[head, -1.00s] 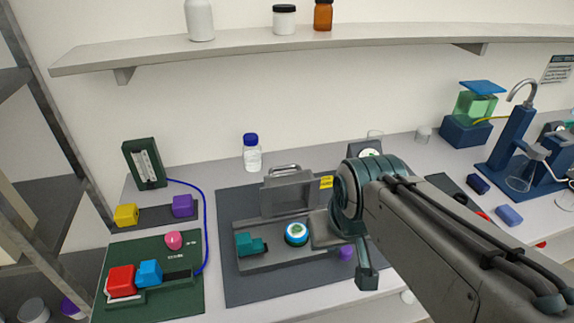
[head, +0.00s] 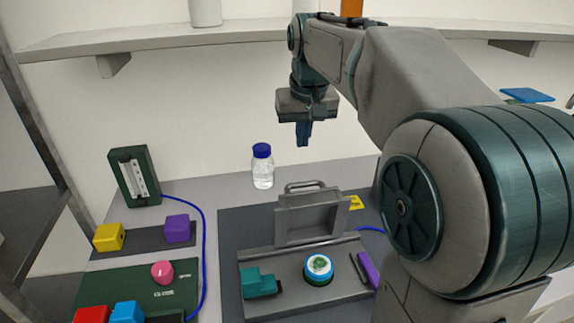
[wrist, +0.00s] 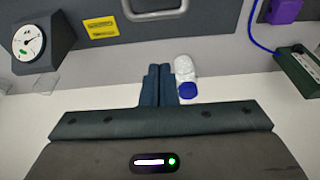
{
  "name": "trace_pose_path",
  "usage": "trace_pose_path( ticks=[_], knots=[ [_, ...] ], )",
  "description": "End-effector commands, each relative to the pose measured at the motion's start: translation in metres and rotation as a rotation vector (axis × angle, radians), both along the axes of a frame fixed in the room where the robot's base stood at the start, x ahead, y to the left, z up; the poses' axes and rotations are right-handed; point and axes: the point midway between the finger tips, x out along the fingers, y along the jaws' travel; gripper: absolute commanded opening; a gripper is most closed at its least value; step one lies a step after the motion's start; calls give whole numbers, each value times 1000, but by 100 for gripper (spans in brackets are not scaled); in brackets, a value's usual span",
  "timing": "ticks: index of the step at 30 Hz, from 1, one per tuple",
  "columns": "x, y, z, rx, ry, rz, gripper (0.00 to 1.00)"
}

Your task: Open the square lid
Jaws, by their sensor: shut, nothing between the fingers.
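The square lid (head: 309,220) is a grey panel with a bar handle along its top edge. It stands upright at the back of a grey base (head: 330,304), tilted up off it. The handle also shows at the top of the wrist view (wrist: 150,10). My gripper (head: 303,143) hangs fingers down in the air above and behind the lid, clear of it. Its fingers are shut together and empty, as the wrist view also shows (wrist: 159,70).
The base carries a teal block (head: 259,284) and a round blue-rimmed button (head: 318,268). A blue-capped bottle (head: 262,168) stands behind, left of the gripper. A shelf (head: 180,40) runs along the wall. A gauge (wrist: 28,42) shows in the wrist view.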

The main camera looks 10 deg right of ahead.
Motion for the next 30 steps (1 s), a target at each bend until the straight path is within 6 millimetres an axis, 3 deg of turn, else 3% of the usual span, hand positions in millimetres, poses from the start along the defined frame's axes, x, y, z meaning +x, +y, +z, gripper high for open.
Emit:
trace_pose_path(
  ticks=[8,20,30],
  knots=[
    [13,4,-16,0,7,7,0],
    [33,2,-98,0,8,5,0],
    [-3,2,-93,0,2,3,0]
  ],
)
